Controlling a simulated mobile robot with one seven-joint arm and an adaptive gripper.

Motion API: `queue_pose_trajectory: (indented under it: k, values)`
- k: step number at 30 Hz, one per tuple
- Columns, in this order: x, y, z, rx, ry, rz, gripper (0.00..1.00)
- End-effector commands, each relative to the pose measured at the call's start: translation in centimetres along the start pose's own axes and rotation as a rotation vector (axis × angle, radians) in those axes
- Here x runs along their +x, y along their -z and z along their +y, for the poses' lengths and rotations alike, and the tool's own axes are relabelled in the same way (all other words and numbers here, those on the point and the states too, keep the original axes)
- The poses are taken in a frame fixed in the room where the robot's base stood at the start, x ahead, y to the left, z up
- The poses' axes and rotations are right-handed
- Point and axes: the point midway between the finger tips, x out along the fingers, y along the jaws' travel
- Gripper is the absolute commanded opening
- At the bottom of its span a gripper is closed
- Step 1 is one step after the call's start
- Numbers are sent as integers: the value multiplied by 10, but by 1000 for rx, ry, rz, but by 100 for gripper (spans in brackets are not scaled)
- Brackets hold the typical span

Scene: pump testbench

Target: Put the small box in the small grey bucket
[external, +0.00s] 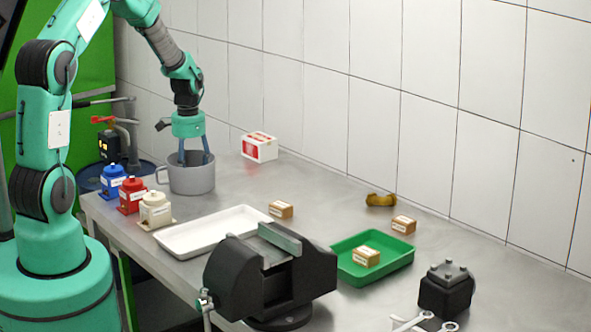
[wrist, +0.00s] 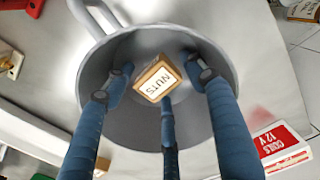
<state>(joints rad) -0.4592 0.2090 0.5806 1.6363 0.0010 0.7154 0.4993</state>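A small tan box (wrist: 157,79) labelled "NUTS" lies inside the grey bucket (wrist: 222,118) in the wrist view, tilted in the picture. The grey bucket (external: 192,178) stands on the bench at the back left in the external view; its inside is hidden there. My three-fingered gripper (wrist: 163,80) points down into the bucket. Its blue fingers are spread around the box, with visible gaps at the left and right. The lower finger overlaps the box's edge; I cannot tell if it touches. My gripper (external: 194,157) has its fingertips below the rim in the external view.
A red-and-white box (external: 260,147) stands right of the bucket. Blue (external: 112,182), red (external: 131,195) and cream (external: 155,210) units stand in front. A white tray (external: 183,238), vise (external: 268,275), green tray (external: 345,270) and other small boxes (external: 281,209) occupy the bench.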

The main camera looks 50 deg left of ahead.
Motion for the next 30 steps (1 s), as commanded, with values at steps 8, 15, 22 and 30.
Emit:
queue_pose_trajectory:
  k: [8, 15, 22, 30]
  values:
    - [-6, 0, 0, 0, 1, 1, 55]
    - [-29, 0, 0, 0, 1, 1, 55]
    - [-68, 1, 0, 0, 1, 2, 55]
    - [-107, 0, 0, 0, 1, 2, 55]
